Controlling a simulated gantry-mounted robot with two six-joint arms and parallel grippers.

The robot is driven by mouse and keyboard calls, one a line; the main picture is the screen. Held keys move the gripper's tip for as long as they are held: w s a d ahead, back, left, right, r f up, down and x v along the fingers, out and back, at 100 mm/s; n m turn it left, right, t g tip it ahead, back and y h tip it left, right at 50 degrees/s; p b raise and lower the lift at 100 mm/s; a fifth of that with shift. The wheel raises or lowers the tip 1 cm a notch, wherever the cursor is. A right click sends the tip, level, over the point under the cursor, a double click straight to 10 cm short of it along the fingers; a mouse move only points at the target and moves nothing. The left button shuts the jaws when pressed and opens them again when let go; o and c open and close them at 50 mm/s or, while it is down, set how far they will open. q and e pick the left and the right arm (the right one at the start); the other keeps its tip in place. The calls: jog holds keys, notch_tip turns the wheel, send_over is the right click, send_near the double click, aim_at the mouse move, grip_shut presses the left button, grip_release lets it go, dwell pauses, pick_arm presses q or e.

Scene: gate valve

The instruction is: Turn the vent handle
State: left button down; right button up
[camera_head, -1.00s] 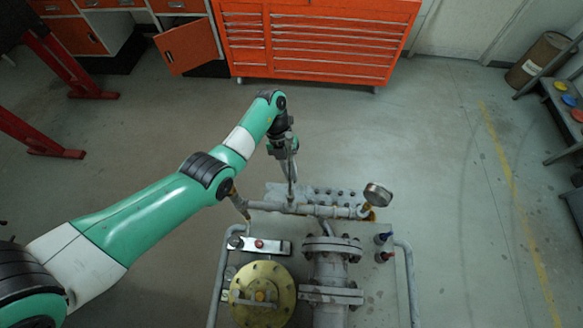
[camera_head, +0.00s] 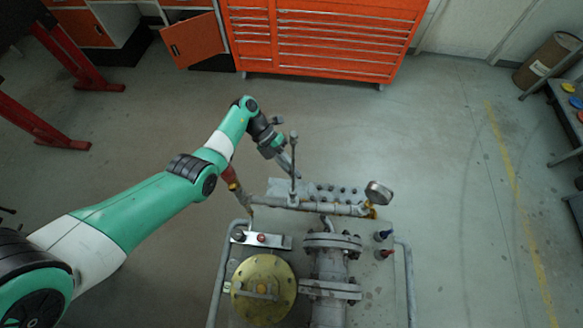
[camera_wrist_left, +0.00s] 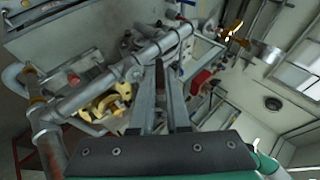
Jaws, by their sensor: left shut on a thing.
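The vent handle (camera_head: 293,172) is a thin grey lever with a small knob on top. It stands up from the horizontal pipe (camera_head: 325,209) at the back of the valve rig. My left gripper (camera_head: 291,166) reaches in from the left, with its fingers against the lever. In the left wrist view the gripper (camera_wrist_left: 168,75) has its two grey fingers close together over the pipe (camera_wrist_left: 110,92). It is shut on the handle, though the contact itself is small and partly hidden. My right gripper is in neither view.
A pressure gauge (camera_head: 378,192) stands at the pipe's right end. Below are a round brass flange (camera_head: 263,290), a flanged grey valve body (camera_head: 331,267) and side rails (camera_head: 406,270). An orange tool cabinet (camera_head: 320,40) stands at the back. The floor between is clear.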

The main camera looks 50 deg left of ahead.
pick_arm(q)
jog(key=c, duration=0.9)
grip_release()
jog(key=v, duration=1.1)
jog(key=shift+a+r, duration=0.2)
jog(key=shift+a, duration=0.05)
jog(key=shift+s, duration=0.1)
